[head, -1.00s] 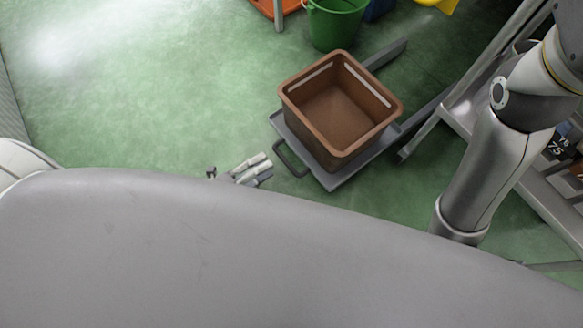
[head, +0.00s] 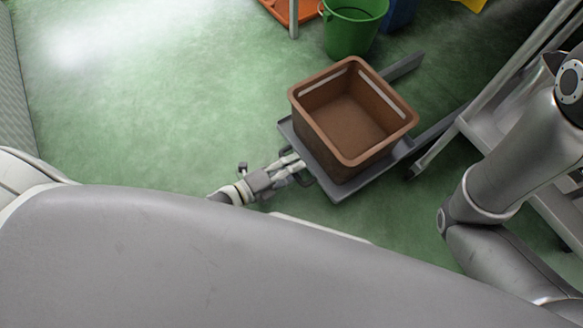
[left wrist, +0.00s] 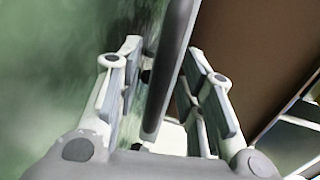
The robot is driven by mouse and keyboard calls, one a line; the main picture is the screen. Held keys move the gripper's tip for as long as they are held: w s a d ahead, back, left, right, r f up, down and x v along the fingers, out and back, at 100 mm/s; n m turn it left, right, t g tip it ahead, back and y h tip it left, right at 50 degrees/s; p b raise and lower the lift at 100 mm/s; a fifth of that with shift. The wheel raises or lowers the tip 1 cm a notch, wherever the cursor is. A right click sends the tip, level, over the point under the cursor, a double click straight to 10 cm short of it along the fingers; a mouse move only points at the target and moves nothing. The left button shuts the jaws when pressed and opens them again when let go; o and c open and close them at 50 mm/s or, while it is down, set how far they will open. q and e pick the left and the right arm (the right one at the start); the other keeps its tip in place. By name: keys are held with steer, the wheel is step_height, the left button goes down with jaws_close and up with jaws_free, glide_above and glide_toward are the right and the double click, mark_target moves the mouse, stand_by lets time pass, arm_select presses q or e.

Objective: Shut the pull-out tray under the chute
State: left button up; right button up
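The pull-out tray (head: 337,190) is a flat grey tray, drawn out on grey rails over the green floor. A brown open crate (head: 350,115) stands on it. The tray's dark handle is on its near-left side, partly covered by my left gripper (head: 292,166). In the left wrist view, the handle bar (left wrist: 170,70) runs between the two fingers of my left gripper (left wrist: 166,82). The fingers are apart, with gaps beside the bar, so the gripper is open around it. My right arm shows at the right, but its gripper is out of view. No chute can be made out.
A green bucket (head: 352,28) stands behind the crate, near an orange thing (head: 290,10) at the top edge. A grey metal frame (head: 490,90) stands at the right. The floor (head: 150,110) to the left of the tray is clear.

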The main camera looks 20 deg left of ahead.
arm_select(q)
steer(key=shift+c, duration=0.2)
jaws_close()
steer(key=shift+w, duration=0.15)
